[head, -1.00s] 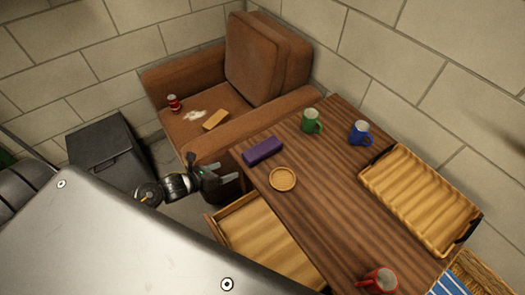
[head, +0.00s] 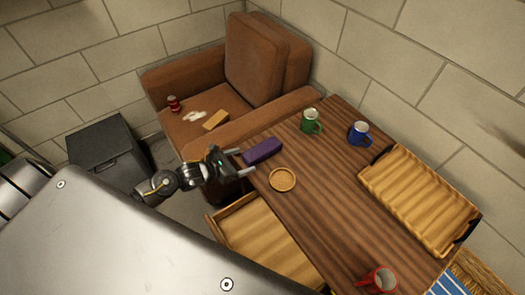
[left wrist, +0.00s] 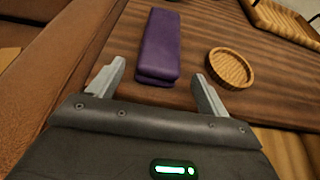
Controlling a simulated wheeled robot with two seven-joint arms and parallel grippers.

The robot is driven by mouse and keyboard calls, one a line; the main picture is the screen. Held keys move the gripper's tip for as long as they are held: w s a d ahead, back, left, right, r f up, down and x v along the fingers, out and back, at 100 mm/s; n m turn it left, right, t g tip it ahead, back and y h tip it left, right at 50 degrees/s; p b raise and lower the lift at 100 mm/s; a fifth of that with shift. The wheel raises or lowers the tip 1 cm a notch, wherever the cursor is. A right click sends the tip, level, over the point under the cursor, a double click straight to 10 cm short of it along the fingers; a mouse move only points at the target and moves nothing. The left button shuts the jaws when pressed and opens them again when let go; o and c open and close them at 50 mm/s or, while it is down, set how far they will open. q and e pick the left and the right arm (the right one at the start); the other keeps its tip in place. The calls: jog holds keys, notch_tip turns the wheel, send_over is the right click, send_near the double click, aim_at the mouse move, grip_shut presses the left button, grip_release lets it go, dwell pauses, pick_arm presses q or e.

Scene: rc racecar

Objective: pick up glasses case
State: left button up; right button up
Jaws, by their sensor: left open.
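The glasses case is a long purple box (head: 262,151) lying near the left edge of the wooden table in the head view. In the left wrist view the purple case (left wrist: 160,47) lies ahead of the fingers, its near end roughly between them but beyond the tips. My left gripper (head: 239,161) is open and empty at the table's left edge, just left of the case and apart from it. Its two fingers (left wrist: 158,85) also show in the left wrist view. My right gripper is not in view.
A round wooden coaster (head: 282,180) lies close to the case. A green mug (head: 311,121), a blue mug (head: 359,133), a red mug (head: 381,279) and a wooden tray (head: 466,233) stand on the table (head: 335,190). An open drawer (head: 250,225) juts out below. A brown armchair (head: 262,65) adjoins the table.

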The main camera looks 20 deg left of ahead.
aim_at(252, 157)
pick_arm(q)
jog(key=shift+w+d, duration=0.1)
jog(key=shift+w, duration=0.25)
jog(key=p+x, duration=0.1)
jog(key=x, duration=0.2)
jog(key=shift+w+d, duration=0.15)
jog(key=shift+w, duration=0.25)
jog(key=shift+w+d+f, duration=0.2)
jog(key=shift+w+d, duration=0.05)
jog(key=shift+w, duration=0.05)
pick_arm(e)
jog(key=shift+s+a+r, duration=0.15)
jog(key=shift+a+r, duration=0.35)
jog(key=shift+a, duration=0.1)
pick_arm(q)
jog(key=c, duration=1.1)
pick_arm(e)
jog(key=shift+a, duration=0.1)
pick_arm(q)
jog(key=shift+r, duration=0.1)
